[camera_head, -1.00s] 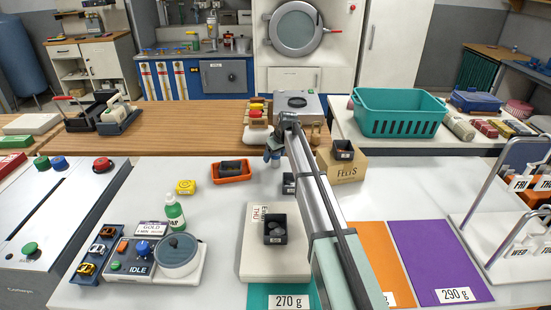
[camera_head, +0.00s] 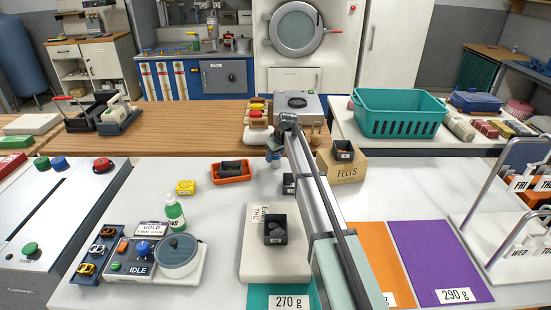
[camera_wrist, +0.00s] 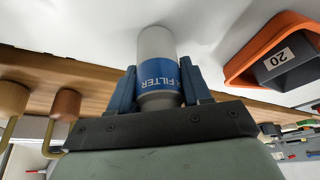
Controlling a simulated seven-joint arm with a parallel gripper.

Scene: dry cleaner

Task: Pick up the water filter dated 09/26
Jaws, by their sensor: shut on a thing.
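In the head view my gripper (camera_head: 274,154) is small, near the front edge of the wooden counter, left of my arm. The filter there is small and partly hidden. Whether it touches the surface I cannot tell.
An orange tray (camera_head: 232,178) stands left of my gripper; in the wrist view an orange bin (camera_wrist: 270,55) is marked 20. A cardboard box marked FELTS (camera_head: 345,172) stands to the right. A scale-like box with a dark cup (camera_head: 275,237) stands in front.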

